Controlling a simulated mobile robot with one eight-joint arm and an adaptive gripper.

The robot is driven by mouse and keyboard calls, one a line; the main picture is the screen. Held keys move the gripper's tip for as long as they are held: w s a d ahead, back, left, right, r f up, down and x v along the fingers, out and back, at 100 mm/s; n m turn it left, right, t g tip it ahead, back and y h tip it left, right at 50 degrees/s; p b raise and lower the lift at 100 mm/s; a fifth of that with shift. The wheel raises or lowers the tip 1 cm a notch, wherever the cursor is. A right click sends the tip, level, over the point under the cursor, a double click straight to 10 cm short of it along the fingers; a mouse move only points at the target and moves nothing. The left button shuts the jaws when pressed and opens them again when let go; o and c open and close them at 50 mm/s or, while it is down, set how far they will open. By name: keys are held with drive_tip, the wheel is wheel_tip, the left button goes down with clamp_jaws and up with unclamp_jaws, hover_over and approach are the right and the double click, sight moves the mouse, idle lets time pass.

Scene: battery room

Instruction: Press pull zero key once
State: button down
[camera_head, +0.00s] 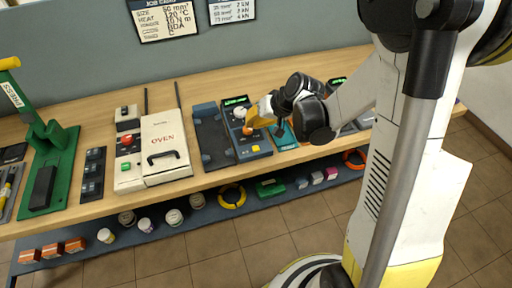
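My gripper (270,122) is at the end of my arm, low over the bench between a blue instrument box and a teal device. It has orange-yellow and black parts; its fingertips are small and partly hidden, so I cannot tell whether it is open or shut. The blue box (252,154) has a green lit display (235,101), a pale round knob (240,114), an orange part and a small yellow key (256,148). The teal device (285,142) is partly covered by my gripper. I cannot read any key label or tell whether my gripper touches a key.
The wooden bench (205,95) also holds a cream oven (165,160), a control box with a red button (128,160), a dark switch panel (92,175) and a green press (58,165). A lower shelf holds small containers and a yellow ring (232,196). The tiled floor is clear.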

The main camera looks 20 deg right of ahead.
drive_tip(key=shift+f, duration=0.15)
drive_tip(key=b, duration=0.7)
approach(248, 146)
drive_tip(key=x, duration=0.5)
drive_tip(key=shift+w+a+r, duration=0.2)
drive_tip(key=shift+w+a, duration=0.05)
drive_tip(key=shift+w, duration=0.05)
idle(0.4)
drive_tip(key=shift+f+b, duration=0.4)
drive_tip(key=shift+b, duration=0.05)
drive_tip(key=shift+f+b, duration=0.45)
drive_tip(key=shift+b, duration=0.05)
idle(0.5)
drive_tip(key=shift+r, duration=0.15)
drive_tip(key=shift+r+p, duration=0.65)
drive_tip(key=shift+r, duration=0.1)
drive_tip(key=shift+r+p, duration=1.8)
drive_tip(key=shift+r, duration=0.7)
